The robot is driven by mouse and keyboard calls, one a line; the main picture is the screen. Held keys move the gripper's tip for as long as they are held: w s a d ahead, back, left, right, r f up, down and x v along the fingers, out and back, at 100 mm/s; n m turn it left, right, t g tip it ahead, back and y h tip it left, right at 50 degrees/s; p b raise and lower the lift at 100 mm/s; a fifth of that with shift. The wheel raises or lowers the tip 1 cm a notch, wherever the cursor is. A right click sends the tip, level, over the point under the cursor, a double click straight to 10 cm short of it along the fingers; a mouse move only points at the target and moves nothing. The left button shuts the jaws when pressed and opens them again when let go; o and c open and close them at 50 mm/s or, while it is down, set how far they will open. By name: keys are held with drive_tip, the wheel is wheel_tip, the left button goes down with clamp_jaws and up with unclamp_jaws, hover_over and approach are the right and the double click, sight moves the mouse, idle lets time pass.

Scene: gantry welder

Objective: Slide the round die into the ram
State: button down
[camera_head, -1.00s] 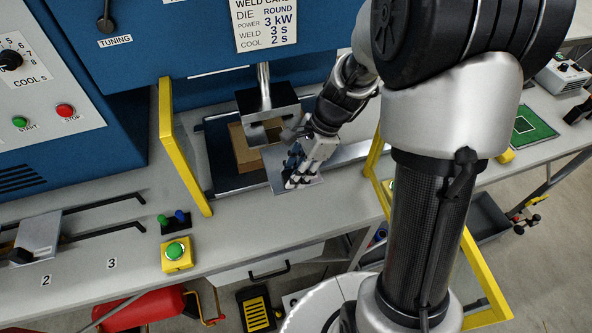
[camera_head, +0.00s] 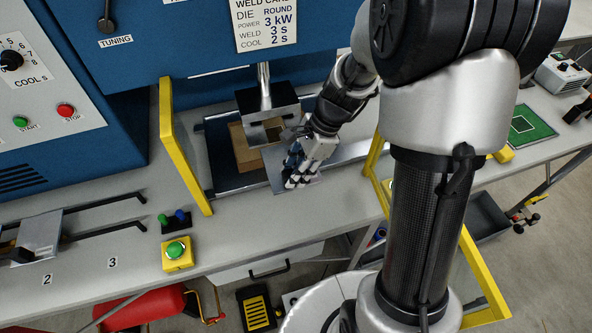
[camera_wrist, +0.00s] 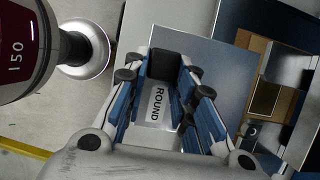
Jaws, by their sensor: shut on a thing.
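The round die is a flat grey plate (camera_head: 279,181) with a dark grip block and a label reading ROUND; in the wrist view the plate (camera_wrist: 201,57) reaches out beyond the fingers. My gripper (camera_head: 300,176) is shut on the die, with blue-padded fingers either side of the label in the wrist view (camera_wrist: 166,86). The ram (camera_head: 267,103) is a grey block on a shiny rod, just left of and behind my gripper. The die is in front of the ram and appears outside it. Fingers and arm hide part of the die.
Below the ram, a brown piece (camera_head: 240,147) lies on the dark press bed. Yellow posts stand left (camera_head: 182,145) and right (camera_head: 374,158) of the opening. A green button box (camera_head: 177,253) is at the front edge. Another plate (camera_head: 39,236) lies on the rack at left.

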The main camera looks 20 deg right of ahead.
sight(279, 152)
drive_tip(key=shift+w, duration=0.2)
drive_tip(key=shift+w+r+p, duration=0.1)
drive_tip(key=shift+w+p, duration=1.9)
drive_tip(key=shift+w, duration=2.75)
drive_tip(key=shift+f, duration=0.25)
drive_tip(key=shift+w, duration=0.2)
drive_tip(key=shift+w+p, duration=1.75)
drive_tip(key=shift+w, duration=3.35)
drive_tip(key=c, duration=1.2)
unclamp_jaws()
drive_tip(key=shift+c, duration=0.2)
